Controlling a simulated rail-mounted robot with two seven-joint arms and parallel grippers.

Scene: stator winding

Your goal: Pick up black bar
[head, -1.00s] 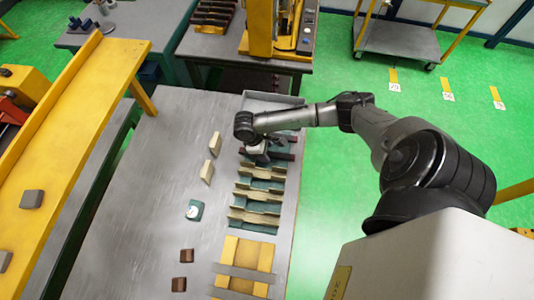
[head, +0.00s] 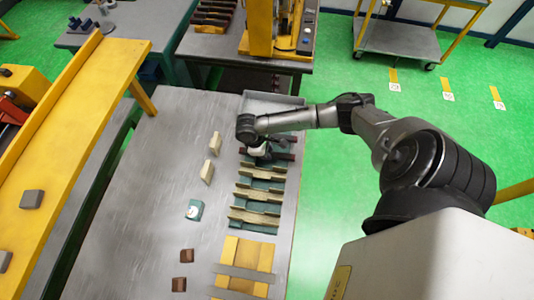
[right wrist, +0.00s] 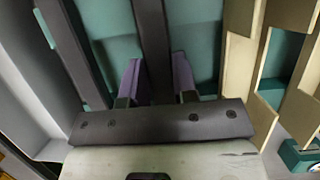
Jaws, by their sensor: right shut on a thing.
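In the right wrist view, a long black bar (right wrist: 152,40) runs between the two purple fingertips of my right gripper (right wrist: 155,78). The gripper is shut on the bar. In the head view, my right gripper (head: 259,151) is over the far end of the tray of parts, and the arm hides part of what is under it. I cannot tell whether the bar is clear of the tray. My left gripper is not in view.
A second dark bar (right wrist: 68,45) lies left of the held one. Cream notched pieces (right wrist: 292,70) stand close on the right. The tray (head: 285,99) has a raised grey rim. Loose cream, teal and brown blocks lie on the grey table (head: 150,190), which has bare room at left.

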